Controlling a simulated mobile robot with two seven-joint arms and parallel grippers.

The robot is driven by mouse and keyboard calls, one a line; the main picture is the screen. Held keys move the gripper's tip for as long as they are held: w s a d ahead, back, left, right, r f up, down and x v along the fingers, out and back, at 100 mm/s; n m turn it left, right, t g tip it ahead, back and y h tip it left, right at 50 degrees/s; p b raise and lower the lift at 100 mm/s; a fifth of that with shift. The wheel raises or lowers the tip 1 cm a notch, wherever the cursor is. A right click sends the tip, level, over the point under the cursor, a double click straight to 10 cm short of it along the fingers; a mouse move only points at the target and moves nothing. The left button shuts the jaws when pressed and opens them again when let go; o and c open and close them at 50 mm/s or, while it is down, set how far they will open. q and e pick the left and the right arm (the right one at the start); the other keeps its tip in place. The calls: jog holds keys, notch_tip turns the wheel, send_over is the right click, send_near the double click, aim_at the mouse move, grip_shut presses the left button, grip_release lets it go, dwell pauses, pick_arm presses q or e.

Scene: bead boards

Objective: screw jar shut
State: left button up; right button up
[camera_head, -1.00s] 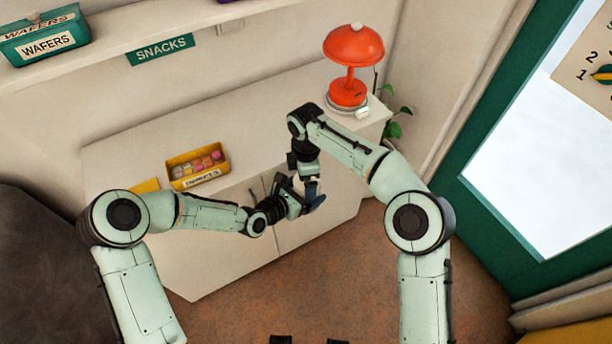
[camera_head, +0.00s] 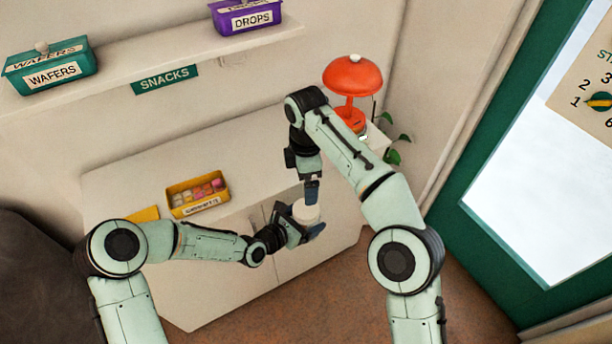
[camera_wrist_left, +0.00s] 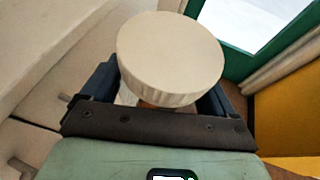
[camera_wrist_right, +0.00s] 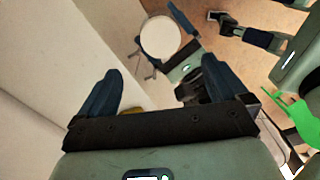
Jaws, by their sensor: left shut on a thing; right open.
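The jar's round cream lid (camera_head: 306,212) faces up. In the left wrist view the lid (camera_wrist_left: 170,55) sits above the fingers, and a small strip of brownish jar body (camera_wrist_left: 150,105) shows below it; the rest is hidden. I cannot tell how tightly the lid sits. My right gripper (camera_head: 312,192) is open, pointing down just above the lid. In the right wrist view the lid (camera_wrist_right: 160,37) lies beyond the open, empty fingers (camera_wrist_right: 150,80), apart from them.
A yellow tray of sweets (camera_head: 196,207) stands on the cream cabinet (camera_head: 130,190). A red lamp (camera_head: 352,76) and a plant (camera_head: 398,145) stand at its right end. A shelf (camera_head: 150,62) above holds a teal wafers box (camera_head: 50,68) and a purple drops box (camera_head: 245,16).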

jog(key=shift+r, duration=0.3)
jog(key=shift+f, duration=0.1)
dwell(0.3)
jog(key=s+d+f+m+g+y, duration=0.1)
jog(key=s+d+f+m, duration=0.35)
jog(key=f, duration=0.65)
jog(key=s+d+f+m+g+y, duration=0.1)
jog(key=s+f+m+g+y, duration=0.1)
jog(key=s+f+m, duration=0.75)
jog(key=s+d+f+m+g+y, duration=0.1)
jog(key=s+d+f+m, duration=0.3)
jog(key=f, duration=1)
jog(key=s+d+f+m+t, duration=0.1)
jog(key=s+d+f+m, duration=0.2)
jog(key=s, duration=0.5)
jog(key=s+d+f+m+t, duration=0.2)
jog(key=s+d+f+m, duration=0.1)
jog(key=s, duration=0.4)
jog(key=shift+s+d+f+m, duration=0.35)
jog(key=shift+s+f+m, duration=0.05)
jog(key=shift+f+m, duration=0.2)
